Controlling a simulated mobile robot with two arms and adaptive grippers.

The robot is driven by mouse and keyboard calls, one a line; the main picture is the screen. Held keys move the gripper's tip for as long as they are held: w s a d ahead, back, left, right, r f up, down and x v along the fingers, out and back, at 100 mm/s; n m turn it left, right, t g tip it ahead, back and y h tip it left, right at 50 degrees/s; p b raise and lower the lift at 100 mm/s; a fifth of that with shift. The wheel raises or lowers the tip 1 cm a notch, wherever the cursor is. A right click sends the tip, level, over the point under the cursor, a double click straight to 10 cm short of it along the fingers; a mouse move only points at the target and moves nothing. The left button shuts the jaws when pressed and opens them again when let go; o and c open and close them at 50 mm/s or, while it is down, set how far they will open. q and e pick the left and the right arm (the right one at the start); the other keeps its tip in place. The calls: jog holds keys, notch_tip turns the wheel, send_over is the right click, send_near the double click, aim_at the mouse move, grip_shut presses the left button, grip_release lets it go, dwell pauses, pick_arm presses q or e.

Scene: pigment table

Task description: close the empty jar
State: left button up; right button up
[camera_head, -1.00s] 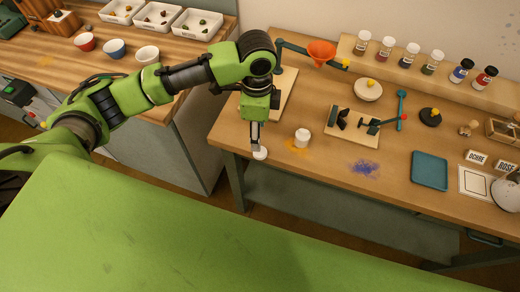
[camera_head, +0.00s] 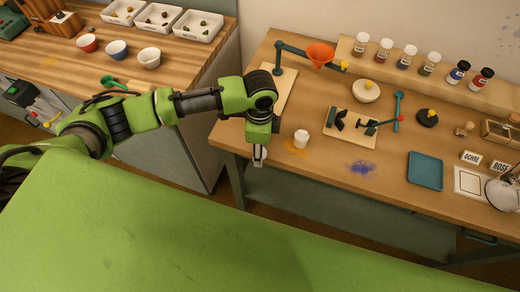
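A small white cylindrical jar or pot (camera_head: 301,139) stands upright near the table's front left edge, beside an orange powder stain. It is too small for me to tell whether it is the empty jar or whether a lid is on it. My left gripper (camera_head: 259,158) points down at the table's front edge, to the left of the white jar and apart from it. My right gripper is out of view.
Several capped jars (camera_head: 409,56) stand on the back shelf. A funnel stand (camera_head: 319,54), a white bowl (camera_head: 366,92), a wooden board with dark tools (camera_head: 350,138) and a blue tray (camera_head: 425,171) lie around. The tabletop around the blue powder stain is clear.

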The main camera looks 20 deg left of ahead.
pick_arm(q)
jog(key=shift+f, duration=0.1)
jog(key=shift+c, duration=0.4)
jog(key=c, duration=0.7)
jog(key=shift+r+b, duration=0.4)
jog(key=shift+r, duration=0.1)
jog(key=r, duration=0.1)
jog(key=r+b, duration=0.1)
jog(key=shift+s+d+r, duration=0.15)
jog(key=shift+d+r, duration=0.05)
jog(key=shift+r, duration=0.1)
jog(key=s+d+r+b, duration=0.1)
jog(key=s+d+r, duration=0.6)
jog(key=s+r, duration=0.2)
jog(key=s, duration=0.2)
jog(key=shift+s+r+b, duration=0.25)
jog(key=shift+s+b, duration=0.05)
jog(key=shift+b, duration=0.1)
